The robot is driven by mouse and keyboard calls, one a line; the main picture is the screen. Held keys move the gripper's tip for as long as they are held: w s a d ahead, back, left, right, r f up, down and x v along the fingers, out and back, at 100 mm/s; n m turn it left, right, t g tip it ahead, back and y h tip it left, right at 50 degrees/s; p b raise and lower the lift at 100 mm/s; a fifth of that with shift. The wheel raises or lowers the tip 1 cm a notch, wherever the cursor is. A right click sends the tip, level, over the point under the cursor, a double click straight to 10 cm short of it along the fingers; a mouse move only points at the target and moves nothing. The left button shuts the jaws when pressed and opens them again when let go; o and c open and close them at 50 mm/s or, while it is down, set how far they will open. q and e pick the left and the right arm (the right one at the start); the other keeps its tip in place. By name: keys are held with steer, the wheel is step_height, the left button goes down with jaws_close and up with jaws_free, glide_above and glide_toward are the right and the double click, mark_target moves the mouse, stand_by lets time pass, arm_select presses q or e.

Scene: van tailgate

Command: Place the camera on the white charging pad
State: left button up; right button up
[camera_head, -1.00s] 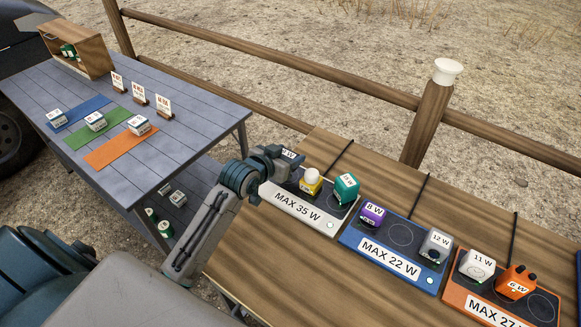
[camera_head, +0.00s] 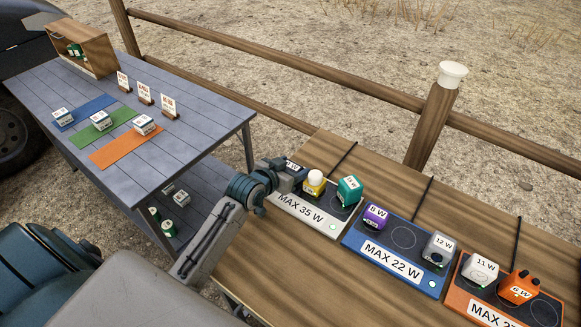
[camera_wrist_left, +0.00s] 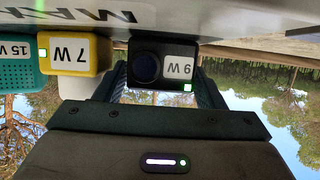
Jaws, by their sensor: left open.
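The camera is a black block with a round lens and a 9 W label (camera_wrist_left: 160,65). In the head view only its label (camera_head: 293,166) shows beside my left gripper (camera_head: 287,177). It appears to stand on the left end of the white charging pad (camera_head: 300,208), marked MAX 35 W. The pad's pale front edge (camera_wrist_left: 190,14) crosses the top of the upside-down wrist view. My left gripper is open, with its fingers on both sides of the camera. Contact between fingers and camera cannot be told. My right gripper is out of view.
A yellow 7 W device (camera_head: 315,184) stands close beside the camera, then a teal 15 W one (camera_head: 349,190). A blue pad (camera_head: 395,262) and an orange pad (camera_head: 490,315) with devices lie to the right. The bench front (camera_head: 290,255) is bare.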

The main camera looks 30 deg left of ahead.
arm_select(q)
steer(key=shift+r, duration=0.2)
steer(key=shift+s+a, duration=0.1)
steer(key=shift+s, duration=0.3)
steer(key=v, duration=1)
steer(key=shift+s+a+r+b, duration=0.1)
steer(key=shift+s+r+b, duration=0.15)
steer(key=shift+b, duration=0.15)
steer(key=shift+s+r, duration=0.1)
steer(key=shift+s, duration=0.15)
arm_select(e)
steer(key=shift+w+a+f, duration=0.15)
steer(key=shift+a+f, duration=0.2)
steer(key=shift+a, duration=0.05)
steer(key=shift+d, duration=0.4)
